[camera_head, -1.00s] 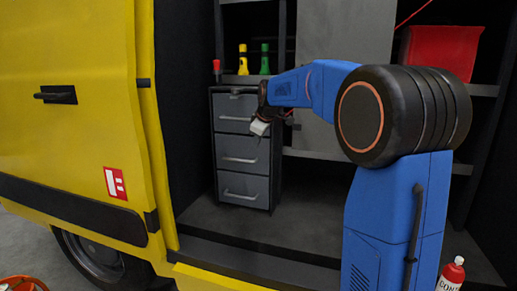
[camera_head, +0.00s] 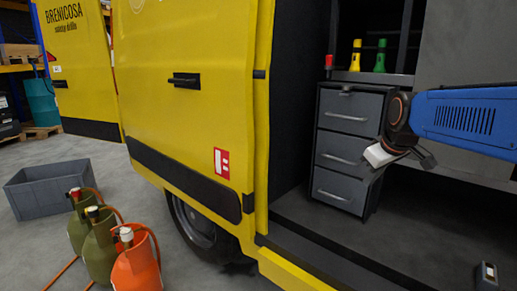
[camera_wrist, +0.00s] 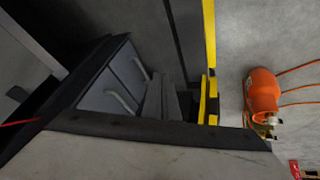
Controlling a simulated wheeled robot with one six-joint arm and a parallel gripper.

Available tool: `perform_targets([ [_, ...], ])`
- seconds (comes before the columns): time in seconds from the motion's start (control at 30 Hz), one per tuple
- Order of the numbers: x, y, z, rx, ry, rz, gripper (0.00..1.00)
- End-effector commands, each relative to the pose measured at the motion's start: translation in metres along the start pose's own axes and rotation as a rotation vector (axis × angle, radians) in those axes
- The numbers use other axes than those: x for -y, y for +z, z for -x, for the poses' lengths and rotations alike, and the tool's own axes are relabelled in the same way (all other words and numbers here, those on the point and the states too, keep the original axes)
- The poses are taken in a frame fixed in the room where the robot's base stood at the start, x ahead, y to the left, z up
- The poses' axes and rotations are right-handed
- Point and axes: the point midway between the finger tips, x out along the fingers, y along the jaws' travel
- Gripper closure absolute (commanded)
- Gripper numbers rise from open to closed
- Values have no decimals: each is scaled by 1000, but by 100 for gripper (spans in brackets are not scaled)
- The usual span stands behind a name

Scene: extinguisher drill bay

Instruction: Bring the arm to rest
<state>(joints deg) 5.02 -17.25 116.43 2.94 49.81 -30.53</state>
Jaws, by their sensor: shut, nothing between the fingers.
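My arm reaches in from the right edge of the head view, its blue link (camera_head: 468,117) level. It ends in a dark wrist joint with an orange ring. My gripper (camera_head: 378,155) hangs below that joint, pale-tipped, shut and empty. In the head view it is in front of the grey drawer unit (camera_head: 342,150). Whether it touches the drawers cannot be told. The drawers also show in the wrist view (camera_wrist: 118,85).
The yellow van door (camera_head: 190,120) stands left of the open bay. A yellow and a green torch (camera_head: 380,56) stand above the drawers. An orange cylinder (camera_head: 137,262), two olive cylinders (camera_head: 99,245) and a grey crate (camera_head: 45,190) are on the floor at left.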

Motion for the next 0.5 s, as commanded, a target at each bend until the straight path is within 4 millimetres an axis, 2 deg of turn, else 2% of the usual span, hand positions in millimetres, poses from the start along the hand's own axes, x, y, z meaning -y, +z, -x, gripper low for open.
perform_targets([
  [0.03,13,18,6,5,-4,-24,100],
  [0.2,51,76,18,32,-17,-119,100],
  [0.5,114,182,22,81,-31,-286,100],
])
